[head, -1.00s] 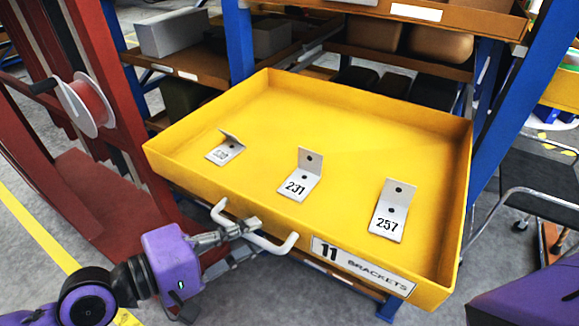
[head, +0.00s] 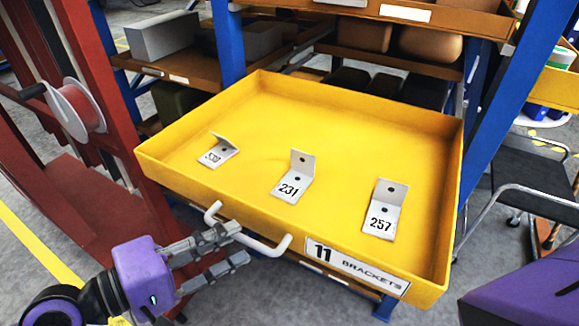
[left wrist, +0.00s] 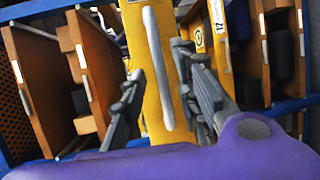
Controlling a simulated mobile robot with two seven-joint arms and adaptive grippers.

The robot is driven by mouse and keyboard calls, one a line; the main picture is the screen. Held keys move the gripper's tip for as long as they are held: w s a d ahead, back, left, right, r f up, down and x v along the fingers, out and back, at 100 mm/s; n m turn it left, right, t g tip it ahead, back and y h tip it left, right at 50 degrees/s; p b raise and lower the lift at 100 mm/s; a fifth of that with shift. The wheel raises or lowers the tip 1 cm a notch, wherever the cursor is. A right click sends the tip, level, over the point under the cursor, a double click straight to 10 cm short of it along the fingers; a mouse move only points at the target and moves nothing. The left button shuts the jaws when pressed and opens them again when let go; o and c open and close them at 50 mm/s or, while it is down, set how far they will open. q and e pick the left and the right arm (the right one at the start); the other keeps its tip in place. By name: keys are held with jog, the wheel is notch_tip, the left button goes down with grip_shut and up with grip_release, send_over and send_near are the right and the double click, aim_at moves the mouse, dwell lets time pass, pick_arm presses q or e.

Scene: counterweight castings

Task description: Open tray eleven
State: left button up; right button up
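The yellow tray (head: 370,130) labelled "11 BRACKETS" (head: 356,268) stands well out from the rack, its inside in full view. Three angled metal brackets lie in it: one at left (head: 217,152) with a hard-to-read number, 231 (head: 292,178) and 257 (head: 384,210). A white bar handle (head: 262,244) is on its front; it also shows in the left wrist view (left wrist: 158,65). My left gripper (head: 243,244) is open at the handle. In the left wrist view its fingers (left wrist: 158,82) are spread on either side of the handle, apart from it. My right gripper is not in view.
Blue rack posts (head: 500,125) stand beside the tray, with loaded shelves behind. A red frame with a cable reel (head: 77,108) is close at left. A black step stool (head: 530,175) stands at right. Grey floor shows at lower left.

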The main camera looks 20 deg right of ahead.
pick_arm(q)
jog(key=v, duration=0.9)
